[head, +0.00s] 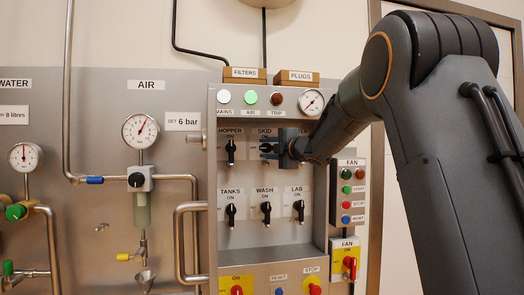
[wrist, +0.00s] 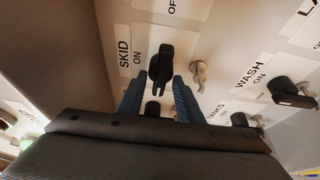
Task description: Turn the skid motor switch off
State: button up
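The SKID switch is a black knob (head: 265,148) in the top row of the grey panel, right of the HOPPER knob (head: 230,148). It lies level, its rounded end to the left, while the other visible knobs stand upright under their ON marks. In the wrist view the SKID knob (wrist: 160,63) is crosswise to the WASH knob (wrist: 291,93). My gripper (head: 279,147) is at the SKID knob from the right. In the wrist view its blue fingers (wrist: 160,88) stand apart on either side of the knob's near end, with gaps showing. SKID's OFF mark is hidden there.
The TANKS (head: 231,214), WASH (head: 266,211) and LAB (head: 299,209) knobs sit in the row below. A small metal fitting (wrist: 200,75) sticks out beside the SKID knob. A fan button box (head: 347,197) is at the right. My arm hides the top row's right end.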

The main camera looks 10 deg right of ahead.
jog(key=b+v, duration=0.1)
jog(key=v, duration=0.6)
jog(key=shift+b, duration=0.35)
